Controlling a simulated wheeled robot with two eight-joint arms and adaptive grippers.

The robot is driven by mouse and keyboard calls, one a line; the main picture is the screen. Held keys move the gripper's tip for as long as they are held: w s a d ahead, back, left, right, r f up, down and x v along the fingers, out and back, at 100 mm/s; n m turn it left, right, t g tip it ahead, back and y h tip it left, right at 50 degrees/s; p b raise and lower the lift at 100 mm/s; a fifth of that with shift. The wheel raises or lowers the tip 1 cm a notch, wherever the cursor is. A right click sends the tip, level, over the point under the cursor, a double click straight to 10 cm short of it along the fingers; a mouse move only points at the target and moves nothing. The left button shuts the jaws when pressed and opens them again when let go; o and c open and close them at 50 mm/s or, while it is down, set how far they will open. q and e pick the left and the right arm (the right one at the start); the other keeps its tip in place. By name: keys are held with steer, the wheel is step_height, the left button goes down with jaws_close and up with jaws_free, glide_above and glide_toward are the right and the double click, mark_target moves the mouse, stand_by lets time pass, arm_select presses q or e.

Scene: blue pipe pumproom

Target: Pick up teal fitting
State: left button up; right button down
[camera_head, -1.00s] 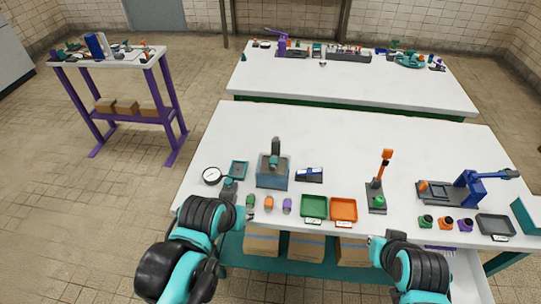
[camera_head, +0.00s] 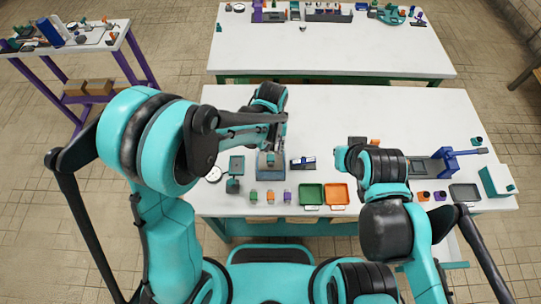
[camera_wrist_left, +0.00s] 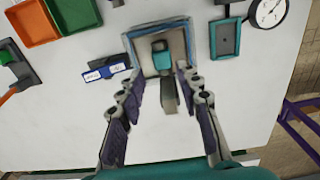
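A teal fitting (camera_wrist_left: 162,60) with a dark top and a grey stem sits in a grey open-topped box with a blue rim (camera_wrist_left: 133,45). The same box (camera_head: 271,174) shows in the head view, partly under my left arm. My left gripper (camera_wrist_left: 182,78) is open and empty above the table. In the left wrist view its two fingers stand apart on either side of the grey stem, with the teal body just beyond the tips. I cannot tell the height gap. My right arm is over the right part of the table, but its gripper does not show.
Green (camera_head: 311,194) and orange (camera_head: 337,194) trays lie near the front edge. The table behind the box is clear.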

mark_target(271, 157)
arm_select(q)
step_height(271, 157, down, 7)
steer(key=shift+a+r+b, duration=0.1)
steer(key=shift+a+b, duration=0.05)
steer(key=shift+b, duration=0.7)
steer(key=shift+r, duration=0.1)
steer(key=shift+c, duration=0.2)
jaws_close()
